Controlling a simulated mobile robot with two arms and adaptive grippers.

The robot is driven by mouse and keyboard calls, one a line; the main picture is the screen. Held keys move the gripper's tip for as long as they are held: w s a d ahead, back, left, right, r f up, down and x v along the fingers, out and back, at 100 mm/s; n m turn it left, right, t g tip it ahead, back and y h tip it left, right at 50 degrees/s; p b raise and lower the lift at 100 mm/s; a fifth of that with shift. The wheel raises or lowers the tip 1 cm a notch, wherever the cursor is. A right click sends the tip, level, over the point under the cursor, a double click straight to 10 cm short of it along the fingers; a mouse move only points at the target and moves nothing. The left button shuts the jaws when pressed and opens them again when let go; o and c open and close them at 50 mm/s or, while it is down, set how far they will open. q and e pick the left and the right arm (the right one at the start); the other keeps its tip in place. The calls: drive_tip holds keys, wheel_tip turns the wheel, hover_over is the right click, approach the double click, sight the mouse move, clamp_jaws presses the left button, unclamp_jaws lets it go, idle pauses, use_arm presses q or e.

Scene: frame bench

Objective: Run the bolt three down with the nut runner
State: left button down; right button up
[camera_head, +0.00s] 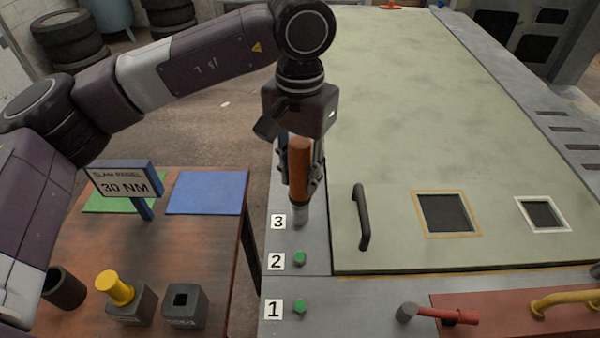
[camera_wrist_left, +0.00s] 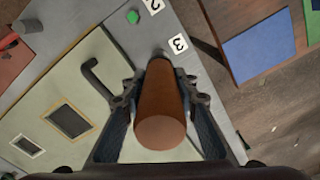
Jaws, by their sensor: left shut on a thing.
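The nut runner (camera_head: 299,165) has a brown-orange handle and a grey socket end. It stands about upright at the label 3 (camera_head: 278,221), its lower end over the place of bolt three, which is hidden beneath it. I cannot tell how far the socket sits on the bolt. My left gripper (camera_head: 304,182) is shut around the handle, and the wrist view shows the handle (camera_wrist_left: 160,115) between both fingers. Bolt two (camera_head: 299,259) and bolt one (camera_head: 299,307) show green heads beside their labels. My right gripper is not in view.
A green panel (camera_head: 430,120) with a dark handle (camera_head: 361,218) lies right of the bolts. A red-handled hammer (camera_head: 445,315) lies at lower right. The left table carries a 30 NM sign (camera_head: 125,184), a yellow-topped tool (camera_head: 118,290) in a block, an empty socketed block (camera_head: 186,312) and a dark cup (camera_head: 64,287).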

sight(300, 142)
use_arm(q)
drive_tip(key=shift+b, duration=0.3)
idle(0.6)
drive_tip(key=shift+r, duration=0.15)
drive_tip(key=shift+r+p, duration=1.65)
drive_tip(key=shift+r, duration=1.2)
